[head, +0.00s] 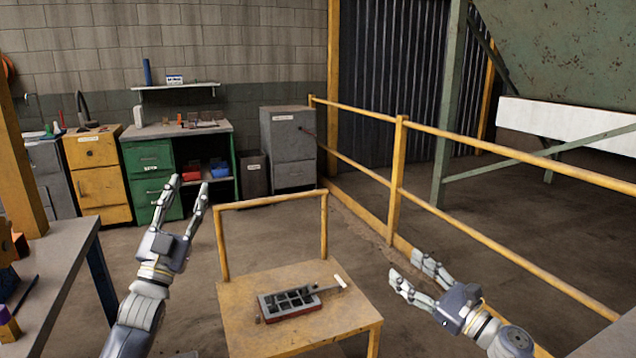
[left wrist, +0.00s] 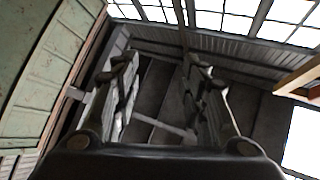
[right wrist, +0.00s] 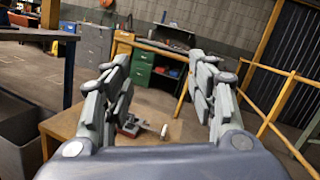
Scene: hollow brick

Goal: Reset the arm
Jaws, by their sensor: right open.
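My left gripper (head: 188,186) is raised at the left of the head view, fingers pointing up and apart, with nothing between them. In the left wrist view its open fingers (left wrist: 165,75) face the roof and windows. My right gripper (head: 407,268) is to the right of the yellow chair (head: 240,327), open and empty; the right wrist view shows its fingers (right wrist: 170,75) spread. A grey hollow brick (head: 290,303) with several cavities and a red lower edge lies on the chair seat. A tool with a pale handle (head: 341,281) lies beside it. Both grippers are apart from these.
A grey table (head: 62,268) stands at the left edge with objects on it. A yellow railing (head: 400,190) runs along the right. A green workbench (head: 150,165), yellow cabinet (head: 98,180) and grey cabinet (head: 288,150) stand by the wall. The floor behind the chair is clear.

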